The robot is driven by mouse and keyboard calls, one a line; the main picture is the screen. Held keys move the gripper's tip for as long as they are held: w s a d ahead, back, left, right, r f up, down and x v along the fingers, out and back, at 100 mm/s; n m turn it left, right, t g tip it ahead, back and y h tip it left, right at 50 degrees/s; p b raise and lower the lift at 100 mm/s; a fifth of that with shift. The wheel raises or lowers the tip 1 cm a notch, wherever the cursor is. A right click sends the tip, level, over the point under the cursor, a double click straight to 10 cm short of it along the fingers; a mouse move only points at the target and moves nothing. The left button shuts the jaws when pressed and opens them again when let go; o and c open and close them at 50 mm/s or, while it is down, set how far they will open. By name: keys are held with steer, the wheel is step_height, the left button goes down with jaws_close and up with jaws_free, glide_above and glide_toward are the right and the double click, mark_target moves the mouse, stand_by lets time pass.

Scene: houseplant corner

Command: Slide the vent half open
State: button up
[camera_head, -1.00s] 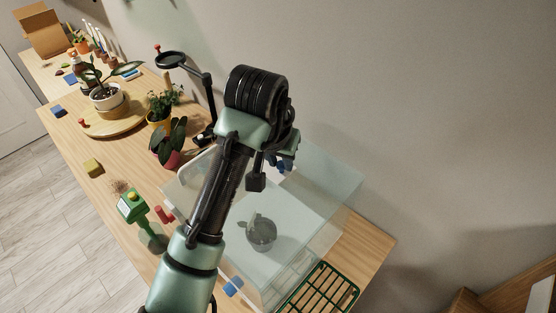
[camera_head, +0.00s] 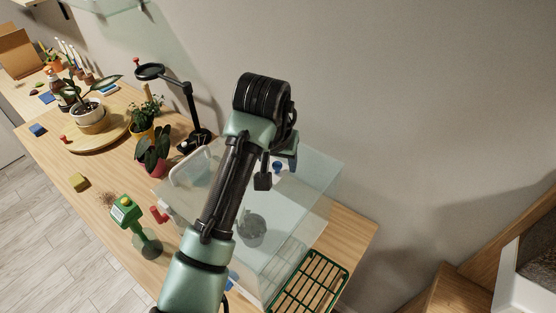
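A clear, box-shaped enclosure (camera_head: 318,178) stands on the wooden bench, with a dark pot-like thing (camera_head: 251,230) visible through its wall. A small blue knob (camera_head: 277,167) shows at its top, close to my gripper (camera_head: 264,180). My arm crosses in front of the enclosure and hides much of its middle. Only a dark part of the gripper's end shows below the wrist. I cannot tell whether its fingers are open or shut, or whether they touch the knob. The vent itself cannot be made out clearly.
A green spray bottle (camera_head: 126,211) stands left of the enclosure, near a red thing (camera_head: 158,214). A green-rimmed slatted tray (camera_head: 311,283) lies at the front right. Potted plants (camera_head: 152,153) and a black lamp-like stand (camera_head: 190,100) are behind. The bench's front left is mostly clear.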

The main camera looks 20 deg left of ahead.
steer(key=shift+a, duration=0.1)
steer(key=p+v, duration=0.1)
steer(key=v, duration=1.2)
steer(key=shift+w, duration=0.1)
